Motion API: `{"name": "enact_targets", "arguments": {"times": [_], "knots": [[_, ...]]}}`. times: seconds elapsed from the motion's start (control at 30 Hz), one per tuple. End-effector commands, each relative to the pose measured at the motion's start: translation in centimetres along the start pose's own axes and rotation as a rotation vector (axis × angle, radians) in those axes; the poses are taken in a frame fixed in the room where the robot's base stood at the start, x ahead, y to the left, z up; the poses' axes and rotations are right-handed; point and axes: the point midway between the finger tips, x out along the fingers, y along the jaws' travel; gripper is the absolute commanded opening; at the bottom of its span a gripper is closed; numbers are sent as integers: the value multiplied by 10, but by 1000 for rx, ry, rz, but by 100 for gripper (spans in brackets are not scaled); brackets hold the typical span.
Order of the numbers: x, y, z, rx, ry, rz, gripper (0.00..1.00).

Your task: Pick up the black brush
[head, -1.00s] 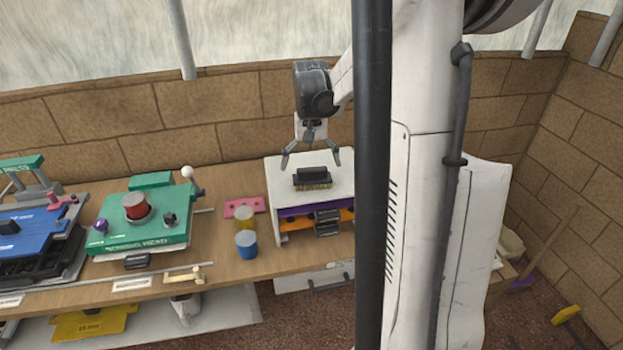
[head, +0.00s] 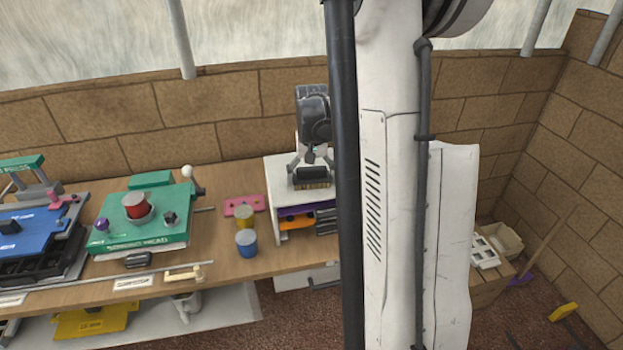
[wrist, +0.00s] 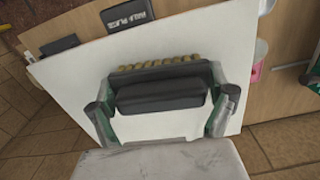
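The black brush (head: 312,174) lies on top of the white shelf unit (head: 284,183), with its tan bristles showing along its near edge. In the wrist view the brush (wrist: 160,92) is a dark block with a row of bristles along its far side. My gripper (head: 311,168) is low over the shelf top, with its fingers spread around the brush. In the wrist view my gripper (wrist: 163,112) has one finger at each end of the brush, with small gaps at the ends. Whether the brush touches the fingers is not clear.
Blue (head: 246,243) and yellow (head: 244,217) cups and a pink plate (head: 245,205) stand left of the shelf unit. A green machine (head: 143,229) stands further left on the bench. The brick wall (head: 240,139) is close behind. My column hides the shelf's right side.

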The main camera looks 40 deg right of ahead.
Motion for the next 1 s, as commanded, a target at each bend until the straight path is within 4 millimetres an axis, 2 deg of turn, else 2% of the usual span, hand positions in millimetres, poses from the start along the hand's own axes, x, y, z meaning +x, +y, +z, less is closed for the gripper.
{"name": "enact_targets", "arguments": {"times": [0.03, 0.17, 0.2, 0.57, 0.67, 0.83, 1.0], "knots": [[0, 0, 0, 0, 0, 0, 77], [0, 0, 0, 0, 0, 0, 60], [0, 0, 0, 0, 0, 0, 59], [-6, 0, 0, 0, 0, 0, 59], [-14, 0, 0, 0, 0, 0, 59], [-40, 0, 1, 0, 0, 0, 59], [-63, -36, 19, -7, 0, 0, 59]]}}
